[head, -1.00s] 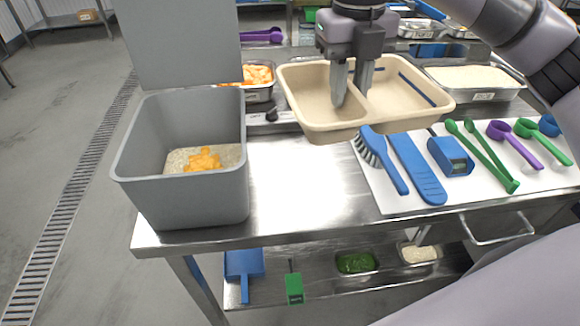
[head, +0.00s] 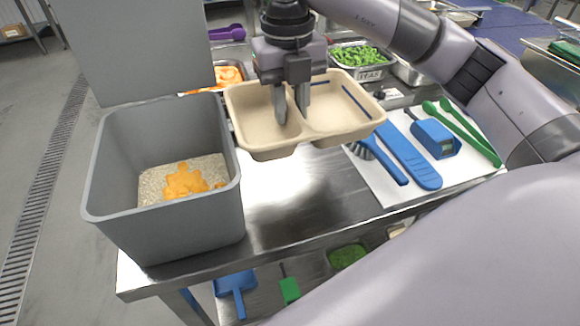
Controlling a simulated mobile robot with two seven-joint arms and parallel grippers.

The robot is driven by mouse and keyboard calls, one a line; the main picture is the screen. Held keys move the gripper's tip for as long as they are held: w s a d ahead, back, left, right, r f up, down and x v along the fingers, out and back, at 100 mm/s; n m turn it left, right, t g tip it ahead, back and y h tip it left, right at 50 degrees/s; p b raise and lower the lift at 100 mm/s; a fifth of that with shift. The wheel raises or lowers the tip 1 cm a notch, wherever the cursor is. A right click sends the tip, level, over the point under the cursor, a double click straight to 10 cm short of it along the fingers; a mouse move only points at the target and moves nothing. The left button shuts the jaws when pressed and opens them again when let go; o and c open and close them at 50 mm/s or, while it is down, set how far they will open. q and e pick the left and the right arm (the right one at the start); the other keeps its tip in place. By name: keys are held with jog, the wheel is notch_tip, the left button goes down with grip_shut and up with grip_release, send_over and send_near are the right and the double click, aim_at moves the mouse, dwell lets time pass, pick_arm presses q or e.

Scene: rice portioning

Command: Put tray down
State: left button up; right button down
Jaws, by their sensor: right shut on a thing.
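A beige tray (head: 262,148) with two compartments shows in the head view, held above the steel table. Both compartments look empty, with blue marks on the inner walls. My right gripper (head: 291,118) points down with its fingers at the tray's middle divider and is shut on it. The tray is beside the grey bin, at its right, and appears to be above the tabletop. My left gripper is not in view.
A grey bin (head: 165,235) with a raised lid holds rice and orange pieces. A white mat (head: 372,188) at right carries a brush, a blue scraper (head: 412,160), a blue device (head: 436,138) and green tongs. Bare steel table (head: 285,195) lies before the tray. Food pans stand behind.

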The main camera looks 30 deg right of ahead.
notch_tip(320, 180, down, 13)
jog(key=shift+f+b, duration=0.1)
jog(key=shift+b, duration=0.3)
jog(key=c, duration=0.9)
grip_release()
jog(key=shift+f, duration=0.1)
jog(key=r, duration=1.2)
jog(key=shift+a+r+p, duration=0.15)
jog(key=shift+a+p, duration=0.05)
jog(key=shift+p, duration=0.15)
